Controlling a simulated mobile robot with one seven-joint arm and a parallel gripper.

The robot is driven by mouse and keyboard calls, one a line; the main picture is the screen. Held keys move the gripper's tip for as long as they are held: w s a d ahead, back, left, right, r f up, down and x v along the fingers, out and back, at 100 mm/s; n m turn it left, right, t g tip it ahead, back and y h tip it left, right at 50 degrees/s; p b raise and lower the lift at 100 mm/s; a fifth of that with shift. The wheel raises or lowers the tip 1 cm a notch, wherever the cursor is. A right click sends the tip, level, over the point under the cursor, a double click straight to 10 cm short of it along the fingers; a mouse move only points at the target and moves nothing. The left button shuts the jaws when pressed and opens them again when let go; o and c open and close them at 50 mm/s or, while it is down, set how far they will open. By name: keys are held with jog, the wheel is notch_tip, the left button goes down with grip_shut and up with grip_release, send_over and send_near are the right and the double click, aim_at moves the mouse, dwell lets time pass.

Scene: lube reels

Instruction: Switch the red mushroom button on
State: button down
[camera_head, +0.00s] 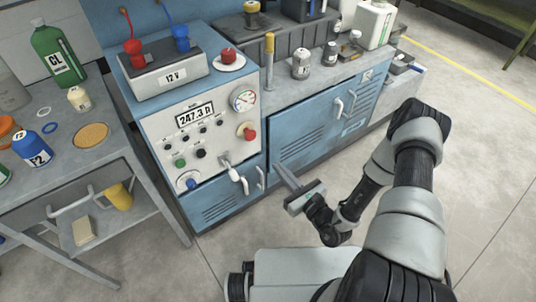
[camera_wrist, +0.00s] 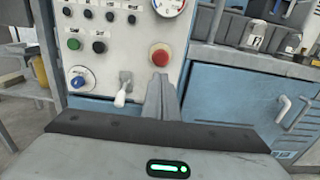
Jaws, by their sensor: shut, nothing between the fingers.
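The red mushroom button (camera_head: 248,133) sticks out of the right side of the white control panel (camera_head: 160,132), below a round gauge. In the wrist view the red button (camera_wrist: 160,56) shows just above my fingertips. My gripper (camera_head: 279,170) is shut and empty, in front of the panel and to the lower right of the button. In the wrist view its fingers (camera_wrist: 160,82) point up toward the button, and no contact shows. I cannot tell the button's on or off state.
A lever switch (camera_head: 230,168) and a blue knob (camera_head: 188,181) sit lower on the panel, with small green and black buttons. Another red knob (camera_head: 228,55) sits on a white disc on top. Blue cabinet doors (camera_head: 315,122) with handles stand at right.

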jog(key=b, duration=0.2)
send_near(252, 137)
jog(key=x, duration=0.5)
jog(key=shift+w+a+f, duration=0.15)
jog(key=shift+f, duration=0.05)
jog(key=shift+w+a+r, duration=0.1)
jog(key=shift+w+a, duration=0.2)
jog(key=shift+w, duration=0.15)
jog(key=shift+b+x, duration=0.35)
jog(key=shift+x, duration=0.65)
jog(key=shift+r, duration=0.1)
jog(key=shift+d, duration=0.15)
